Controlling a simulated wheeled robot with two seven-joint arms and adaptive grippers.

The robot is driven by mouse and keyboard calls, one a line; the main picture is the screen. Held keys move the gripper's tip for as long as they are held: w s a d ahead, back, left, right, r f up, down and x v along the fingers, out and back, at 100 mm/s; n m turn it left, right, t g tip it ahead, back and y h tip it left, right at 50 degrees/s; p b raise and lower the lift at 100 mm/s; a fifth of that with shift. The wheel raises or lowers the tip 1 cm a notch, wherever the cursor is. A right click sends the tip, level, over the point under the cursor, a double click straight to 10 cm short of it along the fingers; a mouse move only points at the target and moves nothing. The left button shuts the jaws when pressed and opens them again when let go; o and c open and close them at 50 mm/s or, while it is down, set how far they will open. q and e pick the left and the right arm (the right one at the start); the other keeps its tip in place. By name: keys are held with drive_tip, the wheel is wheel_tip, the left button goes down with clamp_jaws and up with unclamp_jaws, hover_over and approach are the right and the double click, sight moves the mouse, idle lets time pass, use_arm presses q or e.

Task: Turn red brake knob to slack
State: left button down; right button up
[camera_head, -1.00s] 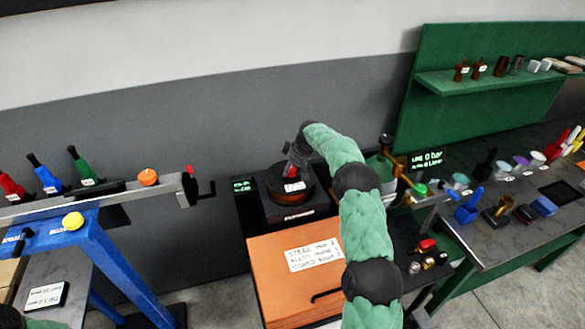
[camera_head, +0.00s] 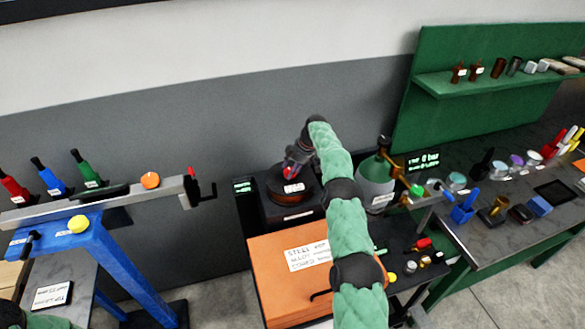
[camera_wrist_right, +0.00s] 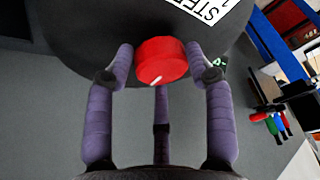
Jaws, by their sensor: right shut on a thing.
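The red brake knob (camera_wrist_right: 162,60) is round with a white mark that points down and slightly left in the right wrist view. It sits on the side of a dark round body (camera_wrist_right: 90,25) with a white label. My right gripper (camera_wrist_right: 165,75) has purple fingers shut around the knob, one at each side and one below. In the head view my right gripper (camera_head: 298,155) is at the dark drum (camera_head: 290,192) on its black base, and mostly hides the knob. A green sleeve of my left arm shows at the bottom left; its gripper is not visible.
An orange cabinet (camera_head: 285,285) with a label stands below the drum. A green-grey gas bottle (camera_head: 375,180) stands close right of my right arm. A blue stand (camera_head: 105,245) with a long grey beam is at left. A cluttered workbench (camera_head: 490,235) is at right.

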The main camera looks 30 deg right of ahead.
drive_tip(key=shift+w+a+r, duration=0.15)
drive_tip(key=shift+w+a, duration=0.05)
drive_tip(key=shift+a, duration=0.1)
drive_tip(key=o, duration=1.1)
drive_tip(key=shift+a, duration=0.1)
drive_tip(key=shift+c, duration=0.2)
drive_tip(key=shift+a, duration=0.15)
drive_tip(key=shift+s+d, duration=0.1)
drive_tip(key=shift+d, duration=0.2)
drive_tip(key=v, duration=1.1)
drive_tip(key=shift+s+d+r, duration=0.15)
drive_tip(key=shift+s+r, duration=0.05)
drive_tip(key=shift+r, duration=0.1)
